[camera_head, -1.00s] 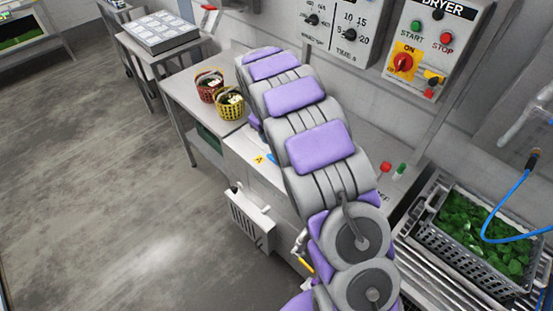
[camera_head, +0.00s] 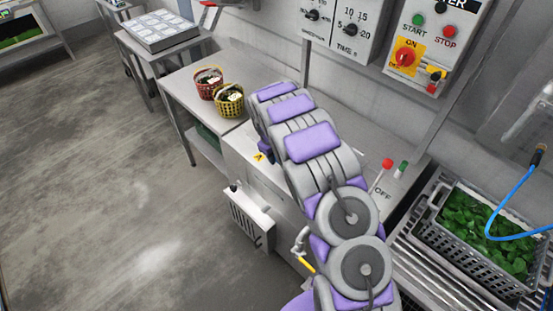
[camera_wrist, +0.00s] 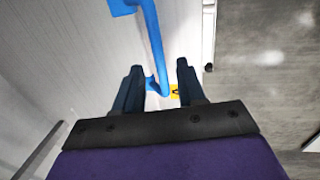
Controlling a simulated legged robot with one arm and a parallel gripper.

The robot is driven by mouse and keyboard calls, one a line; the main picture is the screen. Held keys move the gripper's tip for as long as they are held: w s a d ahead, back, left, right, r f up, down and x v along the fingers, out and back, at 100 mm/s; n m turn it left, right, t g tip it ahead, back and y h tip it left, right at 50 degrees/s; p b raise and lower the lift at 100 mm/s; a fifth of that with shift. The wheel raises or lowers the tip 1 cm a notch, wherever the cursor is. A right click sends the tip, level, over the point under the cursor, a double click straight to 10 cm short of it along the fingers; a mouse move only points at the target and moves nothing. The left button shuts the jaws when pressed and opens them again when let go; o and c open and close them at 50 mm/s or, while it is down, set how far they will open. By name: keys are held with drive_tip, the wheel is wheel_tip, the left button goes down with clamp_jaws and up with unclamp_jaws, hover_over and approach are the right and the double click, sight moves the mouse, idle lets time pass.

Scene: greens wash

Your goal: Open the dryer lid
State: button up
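The dryer (camera_head: 240,143) is a pale steel unit in the middle of the head view, largely covered by my arm. A yellow warning sticker (camera_head: 259,157) is on it. In the wrist view a blue bar handle (camera_wrist: 153,40) runs down across the pale steel surface, and its lower end lies between my fingers. My gripper (camera_wrist: 160,78) is open, with its two dark fingers apart around the handle. The handle's lower end is near the left finger; I cannot tell whether they touch. My gripper is hidden behind my arm in the head view.
Red (camera_head: 208,82) and yellow (camera_head: 230,100) baskets stand on the table at left. A grey crate of greens (camera_head: 470,250) sits on the rack at right. The control panel (camera_head: 435,45) is on the back wall. Red (camera_head: 387,163) and green (camera_head: 404,166) knobs stand right of my arm.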

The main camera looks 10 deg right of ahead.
drive_tip(key=shift+w+d+f, duration=0.15)
drive_tip(key=shift+d+f, duration=0.05)
drive_tip(key=shift+f, duration=0.8)
clamp_jaws()
